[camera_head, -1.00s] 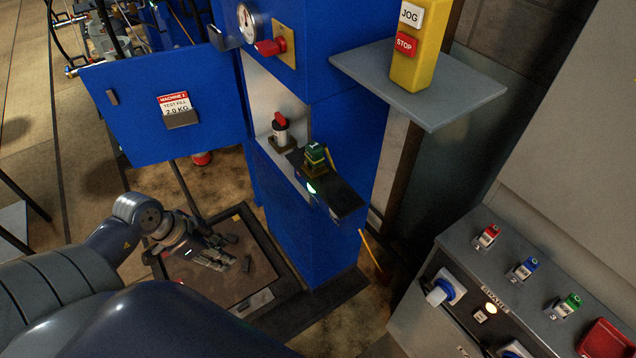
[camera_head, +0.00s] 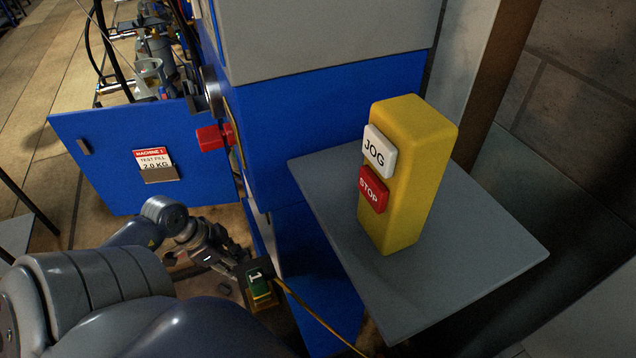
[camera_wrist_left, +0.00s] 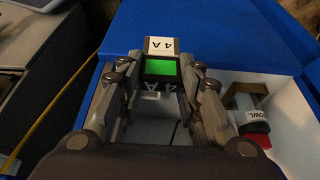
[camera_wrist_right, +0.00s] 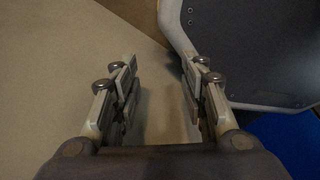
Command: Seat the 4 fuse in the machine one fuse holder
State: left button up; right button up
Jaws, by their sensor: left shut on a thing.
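A fuse (camera_wrist_left: 160,67) with a green face and white "4 A" marks is between the fingertips of my left gripper (camera_wrist_left: 162,75) in the left wrist view. That gripper is shut on it. In the head view my left gripper (camera_head: 236,264) is low at the left, close to the machine. The fuse holder is not clearly seen. My right gripper (camera_wrist_right: 160,85) is open and empty, in the right wrist view only.
A grey shelf (camera_head: 475,258) with a yellow JOG/STOP post (camera_head: 415,165) juts out at the right. The blue machine (camera_head: 330,95) stands behind, with its blue door (camera_head: 105,135) swung open at left. A part marked "BOWL" (camera_wrist_left: 250,115) is right of my left gripper.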

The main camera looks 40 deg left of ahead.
pick_arm(q)
jog(key=w+d+f, duration=0.1)
jog(key=w+d, duration=0.2)
jog(key=w, duration=0.1)
jog(key=w+d+f+p, duration=0.1)
jog(key=w+d+f, duration=0.1)
jog(key=w+d, duration=0.1)
jog(key=w+d+f, duration=0.1)
jog(key=w+d, duration=0.1)
jog(key=w, duration=0.3)
jog(key=shift+w+d+f, duration=0.25)
jog(key=shift+w+d, duration=0.05)
jog(key=shift+d, duration=0.1)
jog(key=shift+f, duration=0.15)
jog(key=o, duration=1.1)
jog(key=p+v, duration=0.1)
jog(key=v, duration=1.1)
jog(key=shift+s+a, duration=0.1)
pick_arm(e)
jog(key=s, duration=0.1)
jog(key=s+r, duration=0.2)
jog(key=shift+s, duration=0.35)
